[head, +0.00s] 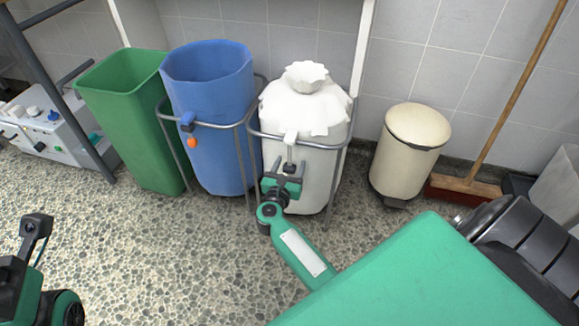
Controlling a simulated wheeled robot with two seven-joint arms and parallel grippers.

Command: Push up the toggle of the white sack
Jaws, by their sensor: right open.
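The white sack (318,165) stands upright in a grey metal frame, its top gathered into a ruffled white tuft. A white tab (291,137) hangs on its front at the frame's ring. A small dark piece just below the tab seems to be the toggle (289,167), partly mixed up with my fingers in the picture. My right gripper (283,181) is open at the front of the sack, just below the tab, with its fingers around or close to the dark piece; contact cannot be told. Part of my left arm shows at the lower left; its finger state is unclear.
A blue sack (212,90) with an orange toggle (192,142) stands in a frame left of the white sack, beside a green bin (130,120). A cream pedal bin (409,155) and a broom (465,188) are at right. The pebbled floor in front is clear.

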